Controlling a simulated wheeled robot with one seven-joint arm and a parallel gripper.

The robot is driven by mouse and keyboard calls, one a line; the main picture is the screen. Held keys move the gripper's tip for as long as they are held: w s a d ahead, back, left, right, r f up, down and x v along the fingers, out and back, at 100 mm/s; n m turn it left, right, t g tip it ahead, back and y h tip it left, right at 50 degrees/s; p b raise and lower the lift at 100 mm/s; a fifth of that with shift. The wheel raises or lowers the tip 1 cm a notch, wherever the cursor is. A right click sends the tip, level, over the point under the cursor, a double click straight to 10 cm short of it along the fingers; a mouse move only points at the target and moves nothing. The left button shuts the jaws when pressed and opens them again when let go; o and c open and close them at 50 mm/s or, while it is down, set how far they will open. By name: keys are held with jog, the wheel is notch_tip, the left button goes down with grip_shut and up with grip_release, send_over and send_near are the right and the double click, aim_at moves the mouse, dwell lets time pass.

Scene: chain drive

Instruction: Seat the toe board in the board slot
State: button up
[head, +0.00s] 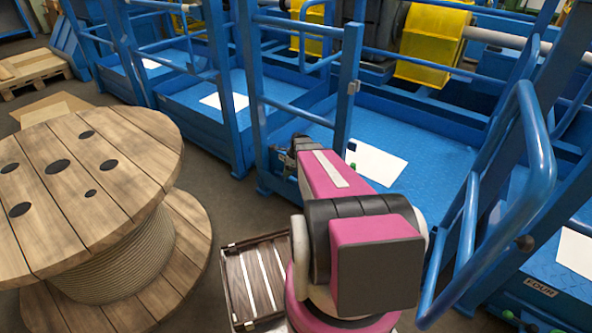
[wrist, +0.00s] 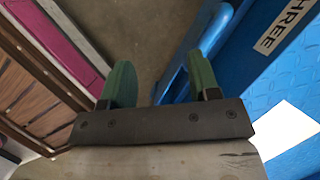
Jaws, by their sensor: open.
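My gripper (wrist: 161,80) shows in the wrist view as two green fingers standing well apart beyond a dark screwed bar. In the head view my gripper is by the front edge of a blue platform (head: 420,170), mostly hidden by my magenta arm. The wrist view shows this platform with a THREE label at upper right. I cannot single out the toe board for certain. Brown slats with pale strips lie in a dark-rimmed crate (head: 228,297); the slats (wrist: 30,93) also show in the wrist view. I cannot make out the board slot.
A large wooden cable reel (head: 120,172) stands at left. Blue posts and rails (head: 252,90) frame the platforms. A curved blue handrail (head: 540,150) rises at right. White sheets (head: 375,163) lie on the platforms. Yellow guards (head: 432,45) stand behind. Some floor is clear between reel and platforms.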

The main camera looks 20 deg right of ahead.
jog(key=w+d+f+m+t, duration=0.1)
jog(key=w+d+f+m, duration=0.5)
jog(key=m, duration=0.2)
jog(key=shift+y, duration=0.3)
jog(key=x, duration=0.7)
jog(key=shift+s+f, duration=0.15)
jog(key=shift+f, duration=0.25)
grip_shut()
jog(key=shift+r, duration=0.45)
dwell(0.5)
jog(key=shift+r, duration=4.7)
